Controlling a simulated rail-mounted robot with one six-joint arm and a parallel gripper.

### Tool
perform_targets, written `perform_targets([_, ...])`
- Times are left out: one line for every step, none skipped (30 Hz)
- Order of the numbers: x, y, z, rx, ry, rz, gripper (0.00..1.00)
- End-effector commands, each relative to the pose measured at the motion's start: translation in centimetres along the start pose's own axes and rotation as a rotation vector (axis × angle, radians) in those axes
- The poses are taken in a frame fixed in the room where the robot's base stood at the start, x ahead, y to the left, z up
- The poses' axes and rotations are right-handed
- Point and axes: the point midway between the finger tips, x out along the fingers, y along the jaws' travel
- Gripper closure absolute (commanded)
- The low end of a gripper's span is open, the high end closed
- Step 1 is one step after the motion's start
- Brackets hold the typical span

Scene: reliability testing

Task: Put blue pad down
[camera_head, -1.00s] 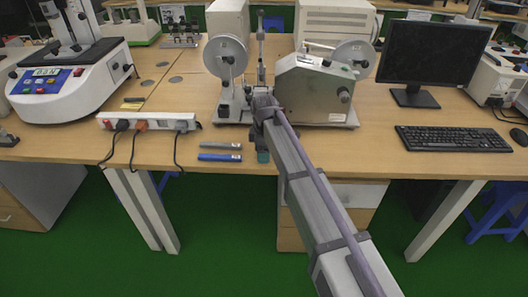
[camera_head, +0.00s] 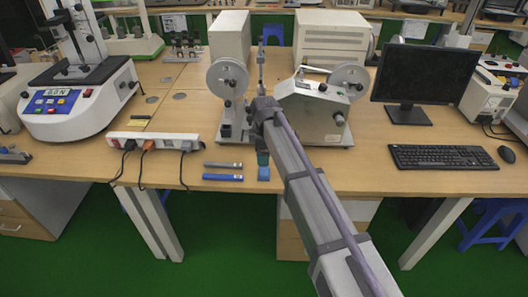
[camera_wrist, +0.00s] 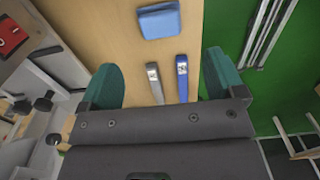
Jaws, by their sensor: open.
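The blue pad (camera_head: 264,173) lies on the wooden table near its front edge, just below my gripper's teal finger in the head view. In the wrist view the blue pad (camera_wrist: 160,21) lies flat at the top of the picture, beyond the fingertips. My gripper (camera_wrist: 165,78) is open, its two green fingers wide apart with nothing held between them. The gripper (camera_head: 262,157) also shows in the head view, partly hidden by my own arm.
A grey bar (camera_head: 223,165) and a blue bar (camera_head: 222,177) lie left of the pad. A power strip (camera_head: 153,140) with plugs is further left. A reel machine (camera_head: 312,112) stands behind. A keyboard (camera_head: 444,157) and a monitor (camera_head: 425,75) are to the right.

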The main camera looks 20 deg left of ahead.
Motion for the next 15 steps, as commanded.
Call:
perform_targets([-2.3,0.0,0.0,0.0,0.0,0.0,0.12])
perform_targets([-2.7,0.0,0.0,0.0,0.0,0.0,0.12])
perform_targets([-3.1,0.0,0.0,0.0,0.0,0.0,0.12])
perform_targets([-3.2,0.0,0.0,0.0,0.0,0.0,0.12])
perform_targets([-3.3,0.0,0.0,0.0,0.0,0.0,0.12])
perform_targets([-3.3,0.0,0.0,0.0,0.0,0.0,0.12])
perform_targets([-3.3,0.0,0.0,0.0,0.0,0.0,0.12])
perform_targets([-3.2,0.0,0.0,0.0,0.0,0.0,0.12])
perform_targets([-3.1,0.0,0.0,0.0,0.0,0.0,0.12])
perform_targets([-3.0,0.0,0.0,0.0,0.0,0.0,0.12])
perform_targets([-3.0,0.0,0.0,0.0,0.0,0.0,0.12])
perform_targets([-3.0,-0.1,0.1,0.003,0.0,0.0,0.12])
perform_targets([-3.0,-0.2,0.4,0.013,0.0,0.0,0.12])
perform_targets([-3.0,-0.5,1.1,0.034,0.0,0.0,0.12])
perform_targets([-3.0,-1.2,2.7,0.088,0.0,0.0,0.12])
